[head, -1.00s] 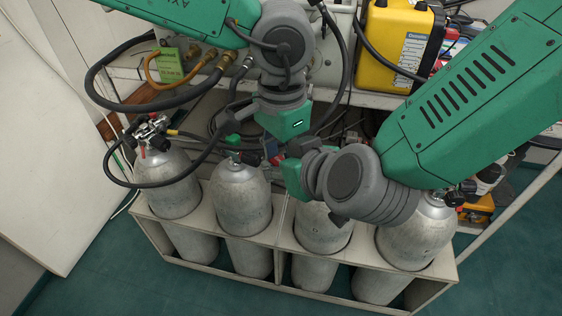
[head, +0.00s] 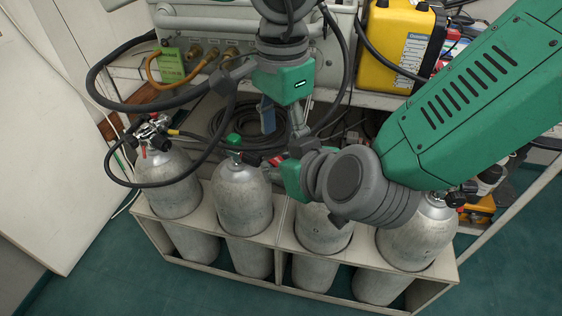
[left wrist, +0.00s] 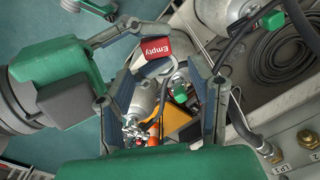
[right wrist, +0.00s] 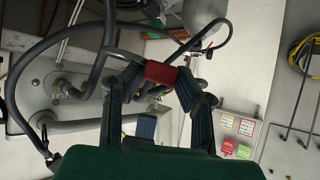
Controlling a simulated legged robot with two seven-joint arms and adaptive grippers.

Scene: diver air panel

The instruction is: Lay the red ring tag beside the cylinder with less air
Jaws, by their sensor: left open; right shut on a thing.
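The red tag, marked "Empty" in the left wrist view (left wrist: 157,47), is gripped by my right gripper (head: 270,164). The tag also shows red between the right fingertips in the right wrist view (right wrist: 160,72). They are above and behind the second and third cylinders. My left gripper (head: 283,118) is open and empty, just above the right one. Grey cylinders stand upright in a rack: first (head: 165,190), second (head: 241,200), third (head: 322,232) and fourth (head: 415,245) from the left. My right arm hides part of the third and fourth. Gauge readings cannot be made out.
The pale rack (head: 280,243) holds the cylinders. A black hose (head: 195,175) loops from the first cylinder's valve. A panel with brass fittings (head: 212,53) and a green label (head: 172,65) stands behind. A yellow box (head: 398,45) is at the back right.

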